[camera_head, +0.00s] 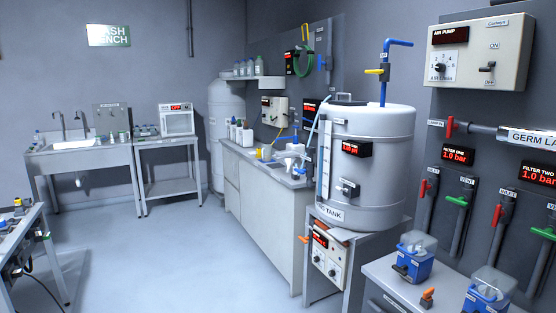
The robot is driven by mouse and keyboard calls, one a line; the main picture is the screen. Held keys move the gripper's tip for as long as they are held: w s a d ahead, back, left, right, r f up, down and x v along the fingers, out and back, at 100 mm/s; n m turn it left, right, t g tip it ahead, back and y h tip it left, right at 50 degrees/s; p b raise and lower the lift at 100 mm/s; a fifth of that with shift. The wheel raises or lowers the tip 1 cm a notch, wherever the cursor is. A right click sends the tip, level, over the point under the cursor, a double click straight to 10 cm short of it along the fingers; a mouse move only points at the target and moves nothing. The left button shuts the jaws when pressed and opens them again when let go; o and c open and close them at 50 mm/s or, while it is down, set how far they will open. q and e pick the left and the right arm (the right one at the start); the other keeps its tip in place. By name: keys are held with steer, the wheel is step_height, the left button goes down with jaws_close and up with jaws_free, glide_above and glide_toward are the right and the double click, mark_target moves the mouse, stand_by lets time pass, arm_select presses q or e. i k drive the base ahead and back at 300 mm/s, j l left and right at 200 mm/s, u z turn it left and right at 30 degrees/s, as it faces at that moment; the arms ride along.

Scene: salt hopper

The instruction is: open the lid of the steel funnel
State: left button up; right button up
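I cannot make out a steel funnel or its lid for certain in the head view. The large pale round tank (385,140) stands on a stand right of the middle, with a label ending in "TANK" low on its front. A small loop like a handle (344,97) shows at the left of its top; I cannot tell whether it belongs to a lid. A blue pipe (385,75) with a yellow valve handle (373,71) rises above the top. Neither of my grippers is in view.
A long counter (265,200) runs behind the tank. A bench with blue-based containers (412,262) fills the lower right. A sink (82,150) and a side table (167,150) stand along the back left. Another bench edge (25,225) is at left. The middle floor (165,255) is clear.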

mark_target(287, 154)
steer(key=i+u, duration=0.25)
steer(key=i, duration=2.15)
